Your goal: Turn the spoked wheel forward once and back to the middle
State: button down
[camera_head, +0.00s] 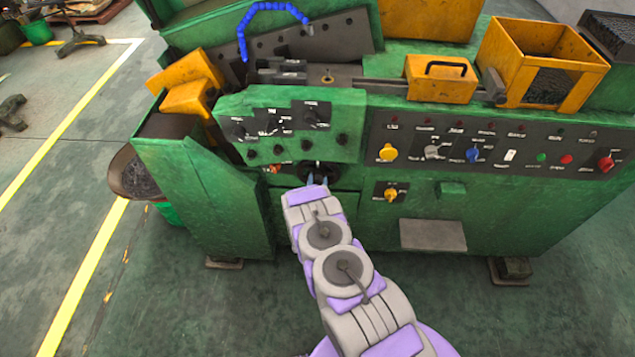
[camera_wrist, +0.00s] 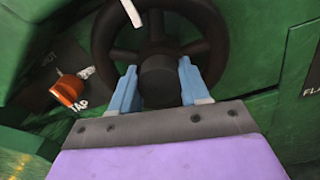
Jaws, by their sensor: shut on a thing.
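The spoked wheel (camera_wrist: 213,38) is dark, with a thick rim and a round hub (camera_wrist: 160,80), and is mounted on the front of the green machine. In the wrist view my gripper (camera_wrist: 157,84) has its two blue fingers on either side of the hub, shut on it. The lower part of the rim is hidden behind my gripper. In the head view the wheel (camera_head: 322,168) shows small and dark just beyond my gripper (camera_head: 317,181), and most of it is hard to make out.
An orange knob (camera_wrist: 67,89) sits left of the wheel, close to my left finger. The green machine (camera_head: 225,200) carries a control panel (camera_head: 500,145) with coloured knobs at right. A yellow open box (camera_head: 540,60) stands on top. Open floor (camera_head: 60,250) lies at the left.

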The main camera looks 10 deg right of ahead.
jog(key=shift+s+f, duration=0.1)
jog(key=c, duration=0.5)
grip_release()
jog(key=shift+c, duration=0.2)
jog(key=v, duration=1.7)
jog(key=shift+a, duration=0.1)
